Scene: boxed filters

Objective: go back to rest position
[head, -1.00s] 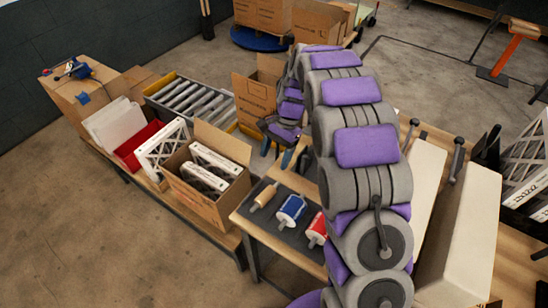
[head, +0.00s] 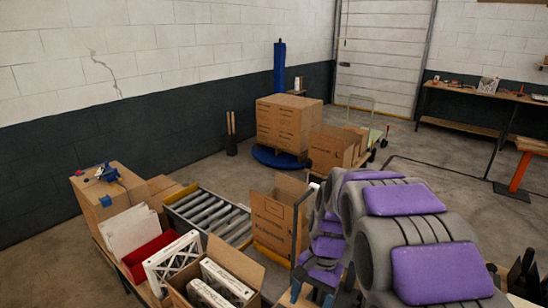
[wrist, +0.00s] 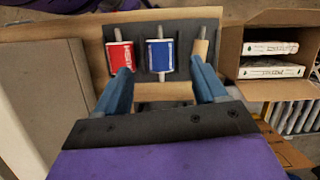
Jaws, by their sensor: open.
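My gripper (wrist: 160,72) has two blue fingers spread apart with nothing between them. In the head view my grey and purple arm fills the lower right, and the gripper end is low and partly cut off. An open carton with white pleated filters (head: 218,285) is at the bottom of the head view; this carton (wrist: 292,18) also shows at right in the wrist view.
A roller conveyor (head: 212,218) lies left of an open carton (head: 277,220). A red bin (head: 148,253) and a box with a blue tape dispenser (head: 103,190) are at left. Stacked cartons (head: 288,122) stand farther back.

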